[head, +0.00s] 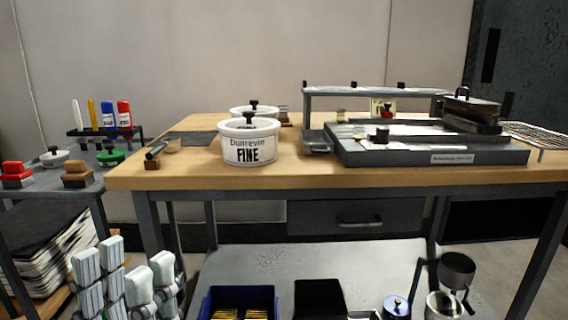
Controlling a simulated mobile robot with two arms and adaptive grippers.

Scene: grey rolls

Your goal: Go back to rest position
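My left gripper (124,264) shows at the lower left of the head view. Its pale, ribbed fingers point up, with a gap between them. It looks open, and I see nothing held in the gap. It is in front of the workbench (300,176), left of the bench's lower shelf and below the bench top. My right gripper is not in this view.
White crocks (249,143) and a grey tray unit (430,150) stand on the bench. A side table (55,182) with stamps and bottles is at the left. The lower shelf (330,262) holds a blue bin (205,305) and cups.

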